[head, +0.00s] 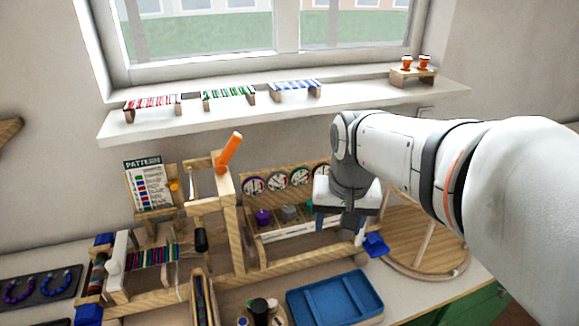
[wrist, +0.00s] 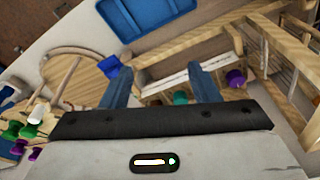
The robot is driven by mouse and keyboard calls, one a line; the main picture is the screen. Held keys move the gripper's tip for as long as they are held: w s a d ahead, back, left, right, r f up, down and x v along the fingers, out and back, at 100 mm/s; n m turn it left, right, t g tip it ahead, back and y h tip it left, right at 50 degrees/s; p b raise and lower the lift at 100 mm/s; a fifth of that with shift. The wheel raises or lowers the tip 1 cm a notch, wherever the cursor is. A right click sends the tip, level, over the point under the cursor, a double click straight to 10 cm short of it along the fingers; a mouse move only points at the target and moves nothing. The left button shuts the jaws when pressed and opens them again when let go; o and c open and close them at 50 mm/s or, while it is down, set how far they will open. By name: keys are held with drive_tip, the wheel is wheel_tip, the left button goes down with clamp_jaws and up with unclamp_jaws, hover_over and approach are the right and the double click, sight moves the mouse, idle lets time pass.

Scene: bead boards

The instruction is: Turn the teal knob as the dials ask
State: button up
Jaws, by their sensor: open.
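The teal knob (head: 309,206) sits on a wooden dial stand (head: 262,258), partly hidden by my gripper in the head view. In the wrist view the teal knob (wrist: 180,98) shows between the finger bases, nearer the right finger. My gripper (head: 341,226) is open and empty, in front of the right part of the stand; its two fingers (wrist: 158,70) are wide apart. I cannot tell whether either finger touches the knob. Round dials (head: 277,183) line the stand's back; their readings are too small to tell, and the rightmost is partly covered.
A purple knob (head: 263,217) and a grey knob (head: 289,212) stand left of the teal one. A wooden loom (head: 222,225) with an orange-handled lever is close at left. A blue tray (head: 335,298) lies in front, and a round wooden board (head: 420,250) at right.

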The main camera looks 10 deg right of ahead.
drive_tip(key=w+f+m+b, duration=0.1)
drive_tip(key=w, duration=0.5)
drive_tip(key=w+f+m+g, duration=0.1)
drive_tip(key=w+m, duration=0.1)
drive_tip(key=w, duration=0.5)
drive_tip(key=w+f+m+g+b, duration=0.1)
drive_tip(key=w+m, duration=0.1)
drive_tip(key=w, duration=0.5)
drive_tip(key=shift+f+b, duration=0.1)
drive_tip(key=shift+b, duration=0.2)
wheel_tip(320, 180, down, 8)
drive_tip(key=shift+r, duration=0.15)
drive_tip(key=c, duration=0.9)
drive_tip(key=shift+a, duration=0.15)
drive_tip(key=shift+c, duration=0.3)
